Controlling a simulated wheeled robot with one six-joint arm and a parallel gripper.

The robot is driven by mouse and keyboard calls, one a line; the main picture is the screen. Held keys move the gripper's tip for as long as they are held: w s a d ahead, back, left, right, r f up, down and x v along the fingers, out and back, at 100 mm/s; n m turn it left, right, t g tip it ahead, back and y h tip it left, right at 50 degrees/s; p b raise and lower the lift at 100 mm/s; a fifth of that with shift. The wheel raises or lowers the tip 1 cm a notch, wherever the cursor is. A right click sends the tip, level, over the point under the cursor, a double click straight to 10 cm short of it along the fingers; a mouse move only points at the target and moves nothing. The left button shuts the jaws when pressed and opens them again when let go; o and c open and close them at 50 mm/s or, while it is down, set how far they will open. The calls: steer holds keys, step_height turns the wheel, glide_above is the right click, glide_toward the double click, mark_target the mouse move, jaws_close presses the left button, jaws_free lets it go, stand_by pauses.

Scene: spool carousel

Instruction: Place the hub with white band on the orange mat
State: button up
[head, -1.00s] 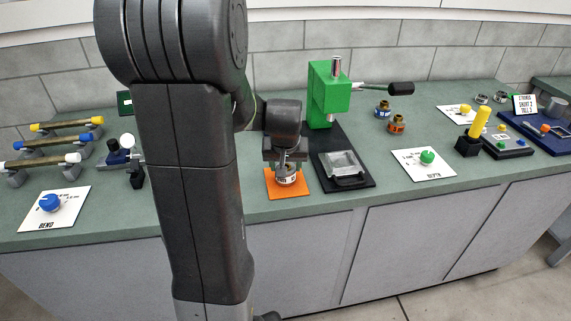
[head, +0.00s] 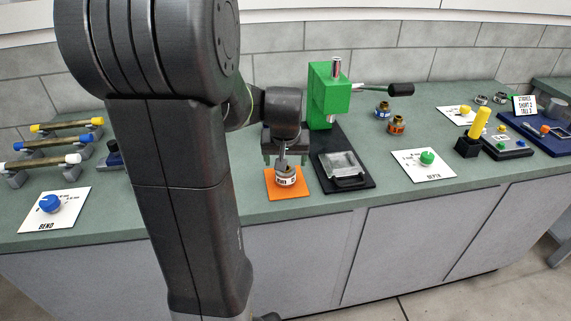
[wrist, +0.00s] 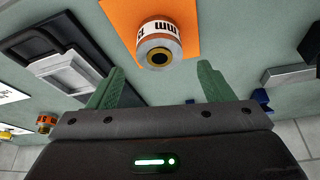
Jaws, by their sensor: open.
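The hub with the white band (head: 286,177) stands upright on the orange mat (head: 277,191) on the green counter. In the wrist view the hub (wrist: 158,47) shows its banded side and a dark centre hole, with the orange mat (wrist: 118,14) around it. My gripper (wrist: 158,72) is open, with its two green fingers spread apart and nothing between them. The hub lies beyond the fingertips, apart from them. In the head view the gripper is just behind the hub and partly hidden by my arm.
A green press (head: 328,95) on a black base (head: 342,183) stands right of the mat. Two hubs, one with a blue band (head: 382,108) and one with an orange band (head: 397,124), stand farther right. Cards, a yellow lever (head: 479,123) and coloured rods (head: 52,142) are elsewhere.

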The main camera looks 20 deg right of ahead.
steer(key=v, duration=0.8)
steer(key=shift+s+r, duration=0.1)
steer(key=x, duration=1.2)
steer(key=shift+f, duration=0.35)
steer(key=shift+r, duration=1.25)
